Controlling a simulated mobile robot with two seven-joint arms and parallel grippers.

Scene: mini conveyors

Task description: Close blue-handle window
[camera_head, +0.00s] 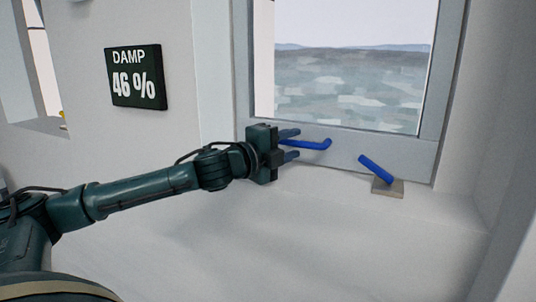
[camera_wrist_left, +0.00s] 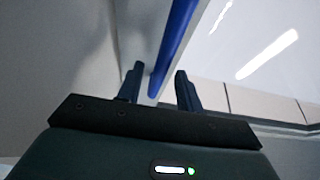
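The window (camera_head: 410,150) has a grey frame around a pane that shows water and a far shore. A blue handle (camera_head: 316,145) with a bent end lies along its lower rail. My left gripper (camera_head: 290,144) is at the left end of this handle, with its fingers spread. In the left wrist view the blue bar (camera_wrist_left: 176,45) runs in between the two fingers (camera_wrist_left: 159,74), with gaps visible on both sides. A second blue handle (camera_head: 376,170) stands tilted on a small block on the sill. I cannot tell how far the window is open. My right gripper is not in view.
A dark sign (camera_head: 136,77) reading "DAMP 46 %" hangs on the white wall left of the window. The pale sill (camera_head: 330,195) below the window is clear except for the small block (camera_head: 389,189). A wall stands close on the right.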

